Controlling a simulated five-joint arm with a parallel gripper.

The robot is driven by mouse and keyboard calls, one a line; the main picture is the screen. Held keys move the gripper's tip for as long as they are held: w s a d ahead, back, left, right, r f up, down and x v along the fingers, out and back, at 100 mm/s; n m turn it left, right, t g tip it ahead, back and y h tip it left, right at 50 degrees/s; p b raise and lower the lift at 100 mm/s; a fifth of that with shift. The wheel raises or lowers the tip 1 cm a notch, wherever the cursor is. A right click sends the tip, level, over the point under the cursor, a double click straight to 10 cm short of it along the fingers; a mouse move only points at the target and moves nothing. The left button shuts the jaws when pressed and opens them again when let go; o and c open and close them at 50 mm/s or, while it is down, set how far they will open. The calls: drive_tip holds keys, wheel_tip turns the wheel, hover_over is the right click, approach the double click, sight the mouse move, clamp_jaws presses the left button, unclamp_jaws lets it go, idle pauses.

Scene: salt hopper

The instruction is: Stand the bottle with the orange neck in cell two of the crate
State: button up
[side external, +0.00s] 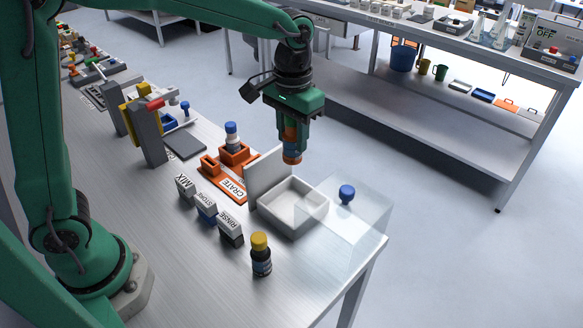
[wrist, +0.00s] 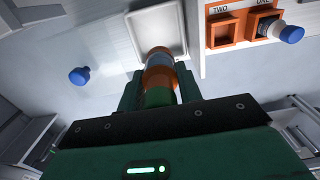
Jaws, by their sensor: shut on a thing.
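My gripper (side external: 290,138) is shut on the bottle with the orange neck (side external: 292,153), holding it in the air above the back of the white tray. The bottle also shows in the wrist view (wrist: 158,72), with orange bands and a blue-grey band between the jaws. The orange crate (side external: 226,187) stands on the table to the left of my gripper. In the wrist view, its cell marked two (wrist: 224,32) looks empty. The cell marked one (wrist: 256,18) holds a blue-capped bottle (wrist: 290,34), also seen in the side view (side external: 232,136).
A white tray (side external: 268,212) with an upright grey panel (side external: 266,175) sits beside the crate. A clear box (side external: 352,235) and a blue knob (side external: 347,192) are to its right. A yellow-capped bottle (side external: 261,262) and label blocks (side external: 231,233) stand in front.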

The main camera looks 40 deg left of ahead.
drive_tip(key=w+a, duration=0.3)
drive_tip(key=a, duration=1.2)
drive_tip(key=shift+s+f, duration=0.1)
drive_tip(key=shift+f, duration=7.5)
drive_tip(key=o, duration=1)
drive_tip(key=shift+f, duration=0.1)
wheel_tip(320, 180, up, 12)
drive_tip(key=shift+r, duration=0.15)
